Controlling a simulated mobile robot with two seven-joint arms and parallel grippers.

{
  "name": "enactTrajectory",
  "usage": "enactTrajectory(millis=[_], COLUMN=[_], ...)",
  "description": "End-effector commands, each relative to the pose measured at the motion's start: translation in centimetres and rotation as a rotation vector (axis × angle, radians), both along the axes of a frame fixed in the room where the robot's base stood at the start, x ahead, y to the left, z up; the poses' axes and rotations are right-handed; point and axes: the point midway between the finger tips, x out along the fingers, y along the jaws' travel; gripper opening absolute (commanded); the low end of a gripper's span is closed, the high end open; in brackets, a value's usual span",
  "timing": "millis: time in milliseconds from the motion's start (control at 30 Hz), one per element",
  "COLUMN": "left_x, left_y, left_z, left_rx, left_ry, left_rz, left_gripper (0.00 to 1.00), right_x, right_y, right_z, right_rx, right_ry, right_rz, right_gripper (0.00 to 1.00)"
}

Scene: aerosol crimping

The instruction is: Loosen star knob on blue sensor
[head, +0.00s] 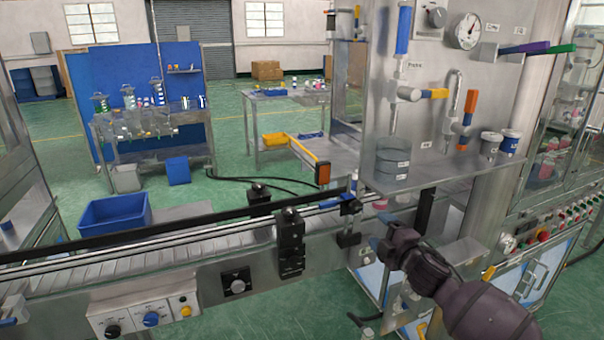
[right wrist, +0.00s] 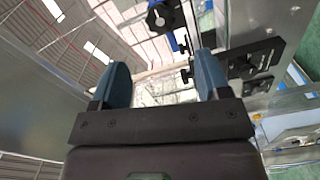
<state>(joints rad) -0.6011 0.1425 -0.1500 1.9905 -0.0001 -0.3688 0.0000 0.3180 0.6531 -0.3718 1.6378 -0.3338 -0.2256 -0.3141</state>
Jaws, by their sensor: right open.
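The knob lies beyond the fingertips. It is too small to pick out surely in the head view. My left gripper is not seen.
The conveyor (head: 170,250) runs leftward with a guide rail and black brackets (head: 291,240). A steel panel with a gauge (head: 467,31) and a shelf holding a clear vessel (head: 393,165) rise close above my right gripper. A blue bin (head: 115,213) stands behind the conveyor.

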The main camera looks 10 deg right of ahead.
Motion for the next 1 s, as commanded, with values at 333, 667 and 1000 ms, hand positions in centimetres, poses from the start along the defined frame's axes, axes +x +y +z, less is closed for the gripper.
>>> enactTrajectory(millis=[333,667,1000], left_x=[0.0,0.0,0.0], left_y=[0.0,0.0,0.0], left_z=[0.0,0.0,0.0], left_rx=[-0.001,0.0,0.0], left_ry=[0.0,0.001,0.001], left_rz=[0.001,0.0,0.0], left_gripper=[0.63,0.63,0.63], right_x=[-3.2,-11.5,-23.6], right_y=[2.6,3.4,2.6], right_z=[-0.5,-8.1,-16.7], right_rx=[0.427,0.792,1.093], right_ry=[0.119,0.307,0.481], right_rz=[-0.013,-0.115,-0.333], right_gripper=[0.7,0.7,0.7])
